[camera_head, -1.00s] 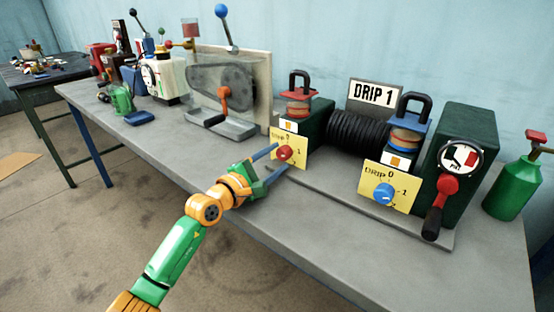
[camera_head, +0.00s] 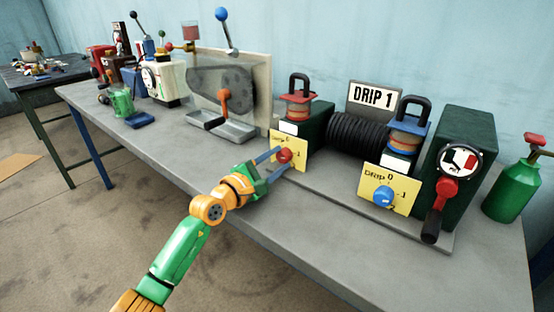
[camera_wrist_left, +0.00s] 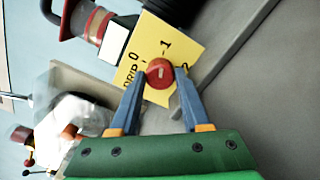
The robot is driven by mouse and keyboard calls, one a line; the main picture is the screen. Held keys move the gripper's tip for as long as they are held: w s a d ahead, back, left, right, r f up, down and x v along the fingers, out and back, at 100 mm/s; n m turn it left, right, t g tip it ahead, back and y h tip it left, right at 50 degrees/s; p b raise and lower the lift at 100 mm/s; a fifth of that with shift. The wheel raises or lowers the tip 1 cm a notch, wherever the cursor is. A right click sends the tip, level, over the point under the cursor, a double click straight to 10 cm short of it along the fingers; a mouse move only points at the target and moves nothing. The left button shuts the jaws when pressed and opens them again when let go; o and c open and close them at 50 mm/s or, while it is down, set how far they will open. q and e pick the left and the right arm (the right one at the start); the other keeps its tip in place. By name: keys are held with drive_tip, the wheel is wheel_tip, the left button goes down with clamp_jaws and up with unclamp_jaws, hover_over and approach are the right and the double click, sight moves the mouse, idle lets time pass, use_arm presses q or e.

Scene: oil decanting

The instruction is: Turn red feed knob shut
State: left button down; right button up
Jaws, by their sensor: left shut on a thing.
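The red feed knob (camera_head: 285,155) sits on a yellow dial plate (camera_head: 301,150) with printed numbers, at the left end of the DRIP 1 machine. My left gripper (camera_head: 278,157) is at the knob, with its two blue fingers closed on either side of it. In the left wrist view the red knob (camera_wrist_left: 159,72) lies between the fingertips of my left gripper (camera_wrist_left: 160,80), and the dial plate (camera_wrist_left: 190,45) shows 0, 1 and part of a 2 around it. The knob's white mark is small. My right gripper is in neither view.
A green bottle (camera_head: 515,187) stands at the far right. The bench front (camera_head: 330,235) is clear.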

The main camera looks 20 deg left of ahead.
use_arm(q)
drive_tip(key=n+p, duration=0.2)
drive_tip(key=n, duration=0.1)
drive_tip(key=shift+r, duration=0.15)
drive_tip(key=n+p, duration=0.2)
drive_tip(key=n, duration=0.1)
drive_tip(key=shift+n, duration=0.4)
drive_tip(key=n+p, duration=0.2)
drive_tip(key=n, duration=0.1)
drive_tip(key=shift+n+p, duration=0.5)
drive_tip(key=shift+n, duration=1.1)
drive_tip(key=shift+f, duration=0.2)
drive_tip(key=c, duration=0.7)
unclamp_jaws()
drive_tip(key=shift+o, duration=0.2)
